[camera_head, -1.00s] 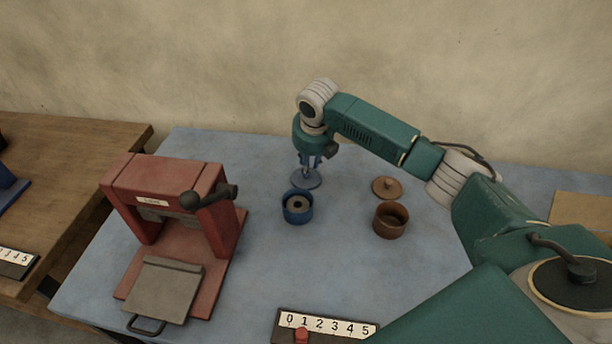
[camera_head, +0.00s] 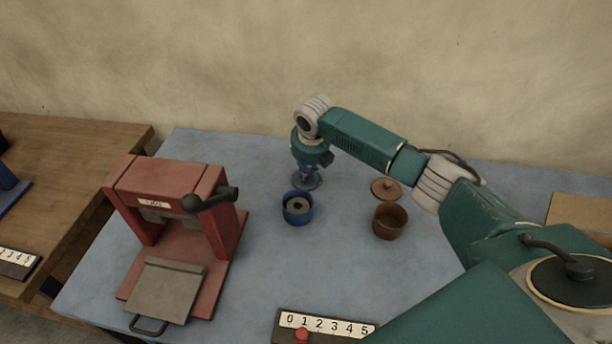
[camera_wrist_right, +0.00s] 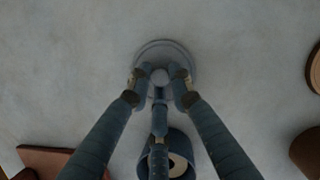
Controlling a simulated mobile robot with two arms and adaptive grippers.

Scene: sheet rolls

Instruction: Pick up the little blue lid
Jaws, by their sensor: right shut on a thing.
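The little blue lid (camera_head: 307,181) lies on the blue table behind the small blue pot (camera_head: 297,208). My right gripper (camera_head: 307,176) reaches down over the lid from above. In the right wrist view the fingers of my right gripper (camera_wrist_right: 160,78) are closed around the knob at the centre of the round lid (camera_wrist_right: 165,50). The lid appears to be still at table level. The blue pot (camera_wrist_right: 178,160) shows below it in that view, partly hidden by a finger. My left gripper is not in view.
A brown pot (camera_head: 389,221) and its brown lid (camera_head: 386,189) stand to the right. A red press (camera_head: 172,230) with a grey plate stands at the left. A number strip (camera_head: 325,325) with a red marker lies at the front.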

